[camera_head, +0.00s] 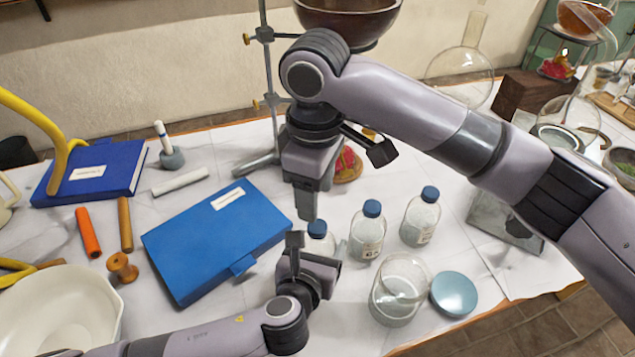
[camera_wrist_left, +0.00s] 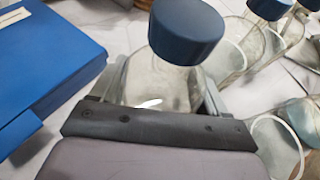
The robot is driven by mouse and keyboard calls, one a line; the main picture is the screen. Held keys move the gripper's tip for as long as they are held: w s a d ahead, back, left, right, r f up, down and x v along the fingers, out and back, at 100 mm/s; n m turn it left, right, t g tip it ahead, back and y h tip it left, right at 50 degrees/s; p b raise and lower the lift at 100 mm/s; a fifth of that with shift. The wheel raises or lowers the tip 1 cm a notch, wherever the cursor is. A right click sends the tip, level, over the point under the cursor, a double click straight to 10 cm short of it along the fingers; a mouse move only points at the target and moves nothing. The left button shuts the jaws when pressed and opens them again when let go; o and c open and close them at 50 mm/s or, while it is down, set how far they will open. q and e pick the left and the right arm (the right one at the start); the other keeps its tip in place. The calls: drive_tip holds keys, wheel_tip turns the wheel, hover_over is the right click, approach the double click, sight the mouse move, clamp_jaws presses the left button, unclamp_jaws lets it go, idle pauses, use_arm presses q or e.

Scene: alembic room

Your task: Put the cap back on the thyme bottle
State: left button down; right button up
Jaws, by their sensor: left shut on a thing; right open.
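A small clear glass bottle (camera_head: 319,246) with a blue cap (camera_head: 317,228) stands at the table's middle; its label cannot be read here. My left gripper (camera_head: 310,252) is shut around its body. In the left wrist view the bottle (camera_wrist_left: 160,88) is between the jaws, and the blue cap (camera_wrist_left: 186,30) sits at its top; whether it is fully seated I cannot tell. My right gripper (camera_head: 306,208) points down just above and left of the cap, open, with nothing visible in it.
Two more blue-capped bottles (camera_head: 368,232) (camera_head: 421,217) stand to the right. An open glass jar (camera_head: 398,292) and a round blue lid (camera_head: 454,293) are in front of them. A blue case (camera_head: 210,245) lies to the left. A metal stand (camera_head: 268,80) rises behind.

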sight(317, 226)
drive_tip(key=n, duration=0.3)
drive_tip(key=shift+r+n, duration=0.1)
drive_tip(key=shift+n, duration=0.2)
drive_tip(key=n, duration=0.4)
drive_tip(key=shift+d+r+n, duration=0.1)
drive_tip(key=shift+r+n, duration=0.05)
drive_tip(key=shift+n, duration=0.15)
drive_tip(key=n, duration=0.4)
drive_tip(key=shift+r+n, duration=0.15)
drive_tip(key=shift+n, duration=0.25)
drive_tip(key=n, duration=0.4)
drive_tip(key=shift+r, duration=0.1)
drive_tip(key=shift+f, duration=4)
